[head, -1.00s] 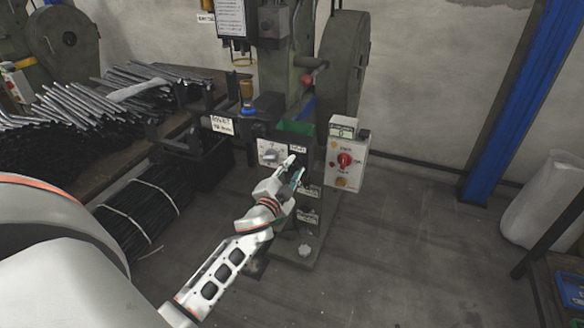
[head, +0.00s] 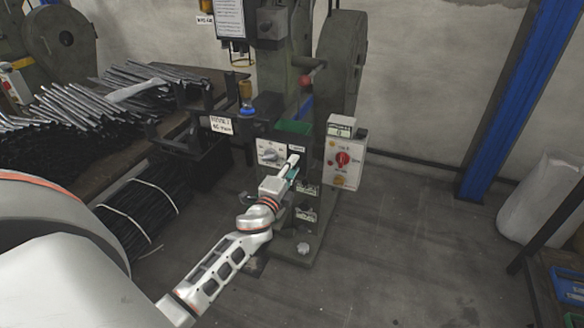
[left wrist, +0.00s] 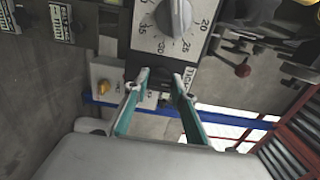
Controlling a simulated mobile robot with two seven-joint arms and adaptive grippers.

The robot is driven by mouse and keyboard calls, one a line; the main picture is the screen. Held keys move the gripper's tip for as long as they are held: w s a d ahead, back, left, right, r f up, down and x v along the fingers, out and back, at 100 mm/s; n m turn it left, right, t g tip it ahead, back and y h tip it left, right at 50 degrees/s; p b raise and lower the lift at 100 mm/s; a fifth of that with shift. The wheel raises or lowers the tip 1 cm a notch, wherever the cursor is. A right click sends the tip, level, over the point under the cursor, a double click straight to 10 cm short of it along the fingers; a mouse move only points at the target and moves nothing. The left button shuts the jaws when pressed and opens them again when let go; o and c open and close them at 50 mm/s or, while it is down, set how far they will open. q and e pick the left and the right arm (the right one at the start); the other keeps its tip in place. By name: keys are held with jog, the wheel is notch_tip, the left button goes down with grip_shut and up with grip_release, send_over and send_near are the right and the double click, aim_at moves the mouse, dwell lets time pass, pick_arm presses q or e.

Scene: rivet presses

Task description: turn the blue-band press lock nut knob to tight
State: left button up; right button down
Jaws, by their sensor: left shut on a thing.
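The press (head: 272,75) stands in the middle of the head view, with a white dial plate (head: 267,152) on its front. My left gripper (head: 291,167) is at the press front, just right of and below this dial. In the left wrist view, its teal-edged fingers (left wrist: 160,84) are shut on a small dark thing below the dial (left wrist: 174,18), which I take for the lock nut knob; the fingers mostly hide it. A label (left wrist: 189,78) beside the right fingertip is only partly readable. The knob's turn position cannot be told. My right gripper is not in view.
A white control box (head: 344,160) with a red knob is right of the gripper. A red-tipped lever (head: 306,80) is above. Metal rods (head: 70,110) lie on a bench at left. A blue post (head: 520,100) stands at right. The floor between is clear.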

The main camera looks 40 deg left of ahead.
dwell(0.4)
pick_arm(q)
jog(key=o, duration=1.1)
jog(key=v, duration=1.2)
jog(key=shift+d, duration=0.1)
jog(key=s+d+f+n+g+h+p, duration=0.2)
jog(key=s+d+f+n, duration=0.1)
jog(key=s+d+f, duration=0.2)
jog(key=s+d+f+n+g+h+p, duration=0.2)
jog(key=s+d+f+n, duration=0.2)
jog(key=s+d, duration=0.4)
jog(key=s+d+f+n+g+h+p, duration=0.2)
jog(key=s+d+f, duration=0.4)
jog(key=s, duration=0.4)
jog(key=shift+s+d+f+n+g+h, duration=0.15)
jog(key=shift+d+n+g, duration=0.15)
jog(key=shift+n, duration=0.25)
jog(key=shift+w+d+f+n+g+h, duration=0.15)
jog(key=shift+d+n+g, duration=0.15)
jog(key=shift+n, duration=0.25)
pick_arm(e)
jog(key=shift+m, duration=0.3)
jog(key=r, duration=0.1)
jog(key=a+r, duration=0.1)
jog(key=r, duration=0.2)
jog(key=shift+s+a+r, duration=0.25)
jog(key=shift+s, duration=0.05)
